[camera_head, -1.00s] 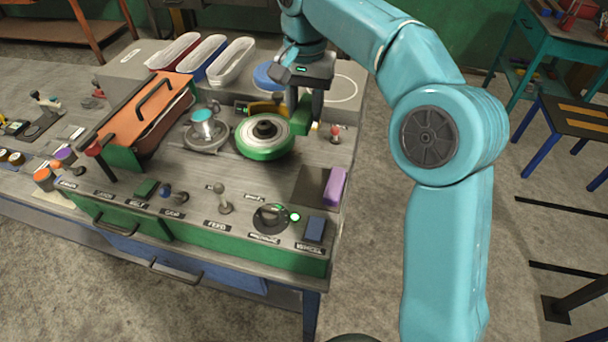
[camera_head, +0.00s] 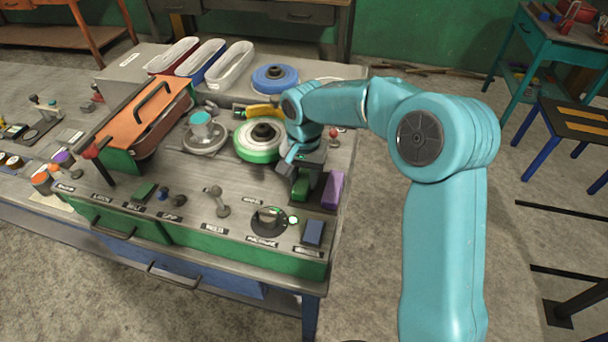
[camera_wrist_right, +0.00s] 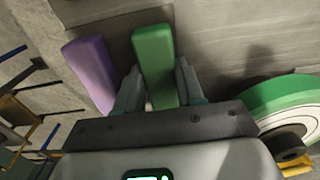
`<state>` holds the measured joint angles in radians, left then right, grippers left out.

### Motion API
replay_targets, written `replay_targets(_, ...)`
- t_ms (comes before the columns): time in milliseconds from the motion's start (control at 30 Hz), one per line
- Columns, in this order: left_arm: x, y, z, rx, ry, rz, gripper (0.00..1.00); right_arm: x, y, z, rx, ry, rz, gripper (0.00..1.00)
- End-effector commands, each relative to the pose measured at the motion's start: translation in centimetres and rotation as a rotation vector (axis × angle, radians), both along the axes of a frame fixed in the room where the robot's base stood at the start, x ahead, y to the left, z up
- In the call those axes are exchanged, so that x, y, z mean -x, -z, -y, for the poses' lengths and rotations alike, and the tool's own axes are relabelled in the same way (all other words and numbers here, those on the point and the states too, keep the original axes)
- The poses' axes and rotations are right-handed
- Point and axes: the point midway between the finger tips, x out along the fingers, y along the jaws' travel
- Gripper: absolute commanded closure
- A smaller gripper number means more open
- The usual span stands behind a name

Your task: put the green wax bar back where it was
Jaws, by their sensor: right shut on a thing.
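The green wax bar (camera_head: 301,187) is held in my right gripper (camera_head: 302,178) over the dark pad (camera_head: 326,207) at the bench's right side. In the right wrist view the bar (camera_wrist_right: 153,58) stands between the two fingers of the gripper (camera_wrist_right: 156,88), beside the purple bar (camera_wrist_right: 90,72) with a narrow gap. The purple bar also shows in the head view (camera_head: 332,190), on the pad's right part. I cannot tell whether the green bar touches the pad. My left gripper is not in view.
The green-rimmed polishing wheel (camera_head: 257,152) is just behind and left of my gripper. A dial (camera_head: 268,221) and a blue block (camera_head: 313,232) are in front. A red-topped lever (camera_head: 334,138) stands behind. The bench's right edge is close to the purple bar.

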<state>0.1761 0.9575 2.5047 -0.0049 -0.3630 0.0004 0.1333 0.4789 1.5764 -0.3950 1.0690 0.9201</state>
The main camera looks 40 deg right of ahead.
Motion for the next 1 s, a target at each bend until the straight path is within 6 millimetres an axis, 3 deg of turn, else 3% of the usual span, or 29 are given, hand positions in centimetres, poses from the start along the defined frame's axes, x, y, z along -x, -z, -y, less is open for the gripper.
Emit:
replay_targets(333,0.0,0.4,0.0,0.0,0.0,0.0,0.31,0.0,0.4,0.0,0.0,-0.001,0.001,0.93)
replay_targets(367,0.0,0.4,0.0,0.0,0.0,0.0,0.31,0.0,0.4,0.0,0.001,-0.001,0.001,0.59)
replay_targets(433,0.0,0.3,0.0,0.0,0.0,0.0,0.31,0.0,0.3,0.0,0.001,-0.001,0.001,0.37)
replay_targets(833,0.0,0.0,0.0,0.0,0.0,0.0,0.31,0.0,-0.6,0.0,0.001,-0.001,0.002,0.37)
replay_targets(1000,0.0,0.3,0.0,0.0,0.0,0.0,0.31,-0.1,-4.0,0.0,0.003,-0.002,0.006,0.37)
